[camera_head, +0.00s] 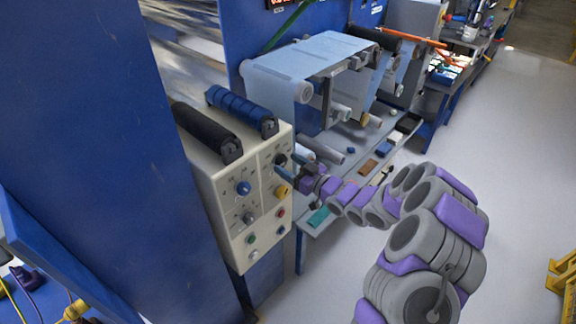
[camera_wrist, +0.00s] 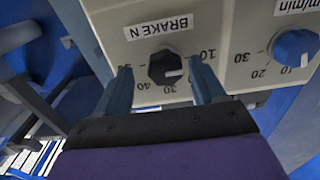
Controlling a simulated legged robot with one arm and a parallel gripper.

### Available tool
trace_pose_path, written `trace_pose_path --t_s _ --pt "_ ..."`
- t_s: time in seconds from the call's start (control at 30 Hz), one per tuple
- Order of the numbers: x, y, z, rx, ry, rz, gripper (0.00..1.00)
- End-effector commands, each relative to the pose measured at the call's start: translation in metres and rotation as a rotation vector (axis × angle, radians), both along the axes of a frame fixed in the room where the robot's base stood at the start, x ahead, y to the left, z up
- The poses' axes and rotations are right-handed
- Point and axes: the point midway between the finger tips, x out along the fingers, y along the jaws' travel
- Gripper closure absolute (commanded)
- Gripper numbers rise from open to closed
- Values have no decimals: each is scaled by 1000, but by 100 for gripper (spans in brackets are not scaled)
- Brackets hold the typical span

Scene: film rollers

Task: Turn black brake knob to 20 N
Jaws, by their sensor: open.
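The black brake knob (camera_wrist: 165,68) sits on the cream control panel below a label reading BRAKE N, which appears upside down in the wrist view. It also shows in the head view (camera_head: 280,159). Its white mark points toward the lower right of the wrist view. Scale figures 10, 30 and 40 are readable around it; the part near the right finger is hidden. My gripper (camera_wrist: 161,74) is open, with one finger on each side of the knob and visible gaps between. In the head view my gripper (camera_head: 284,173) is at the panel's face.
A blue knob (camera_wrist: 295,47) is to the right in the wrist view. On the panel (camera_head: 228,200) are also a yellow knob (camera_head: 282,190), a red button (camera_head: 281,212) and a green button (camera_head: 251,239).

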Motion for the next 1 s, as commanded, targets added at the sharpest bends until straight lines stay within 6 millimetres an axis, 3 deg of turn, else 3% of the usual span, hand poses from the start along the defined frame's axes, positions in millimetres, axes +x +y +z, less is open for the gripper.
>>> trace_pose_path --t_s 0.17,0.47,1.0 --pt "4 9 -1 -3 1 2 31" --pt "5 7 0 1 1 1 31" --pt "7 8 0 0 0 -1 83"
